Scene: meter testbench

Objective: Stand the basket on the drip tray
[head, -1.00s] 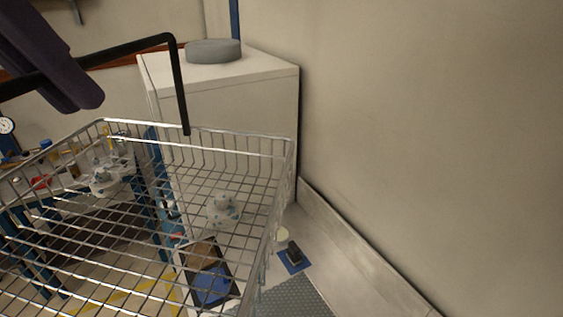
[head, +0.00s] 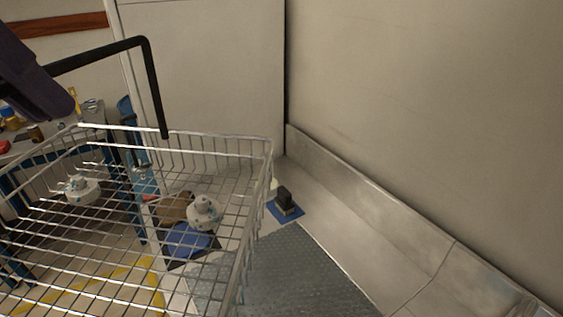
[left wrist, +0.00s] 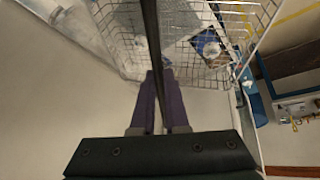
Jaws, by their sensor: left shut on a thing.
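The wire basket (head: 253,205) fills the lower left of the head view, with its black handle (head: 155,85) rising above it. My left gripper (head: 62,102) is shut on the handle, and the basket hangs from it. In the left wrist view the gripper (left wrist: 158,78) has its purple fingers on either side of the handle bar. Two white round meter-like parts (head: 80,190) (head: 203,212) appear to lie inside the basket. A grey textured flat surface (head: 305,280), which may be the drip tray, shows right of the basket, partly hidden by it. My right gripper is out of view.
A small black block on a blue pad (head: 286,204) lies beyond the textured surface. A metal ledge (head: 370,230) runs along the right wall. A pale cabinet (head: 215,70) stands behind. A blue item (head: 190,243) and a brown item (head: 174,207) show through the wires.

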